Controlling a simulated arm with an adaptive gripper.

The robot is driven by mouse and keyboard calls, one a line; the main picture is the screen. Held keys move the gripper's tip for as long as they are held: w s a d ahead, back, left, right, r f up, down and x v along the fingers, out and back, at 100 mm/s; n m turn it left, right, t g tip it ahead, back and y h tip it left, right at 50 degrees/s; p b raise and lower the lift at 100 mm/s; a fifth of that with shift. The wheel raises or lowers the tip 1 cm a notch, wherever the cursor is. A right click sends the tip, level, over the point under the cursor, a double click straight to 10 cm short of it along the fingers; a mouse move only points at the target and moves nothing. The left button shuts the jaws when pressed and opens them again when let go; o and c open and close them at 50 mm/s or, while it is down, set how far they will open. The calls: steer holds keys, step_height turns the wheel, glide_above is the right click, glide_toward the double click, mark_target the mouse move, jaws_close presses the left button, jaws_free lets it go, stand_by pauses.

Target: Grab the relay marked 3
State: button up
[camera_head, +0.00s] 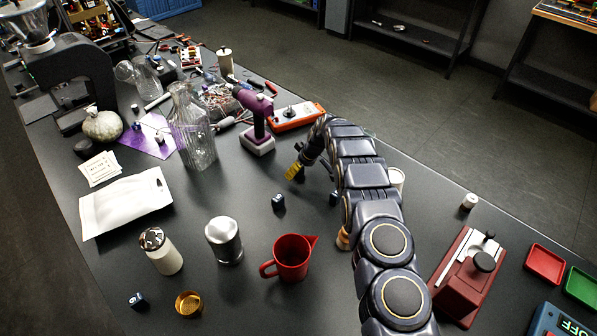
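Small dark blue cubes with pale marks, which look like relays, lie on the dark table. One cube (278,202) sits in the middle, and another cube (138,301) is at the front left. Their marks are too small to read, so I cannot tell which is marked 3. My gripper (296,170), with yellow showing at its end, is above the table, up and slightly right of the middle cube and apart from it. My arm and the viewing angle hide its fingers, so its opening is unclear. A small dark shape beside it is also unclear.
A red jug (291,258), a metal canister (223,240) and a shaker (160,251) stand in front. A purple drill (257,120) and a glass bottle (192,130) stand behind. A dark red box (468,275) is right of my arm. The table around the middle cube is clear.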

steer(key=shift+w+a+f, duration=0.15)
steer(key=shift+f, duration=0.25)
steer(key=shift+c, duration=0.3)
jaws_close()
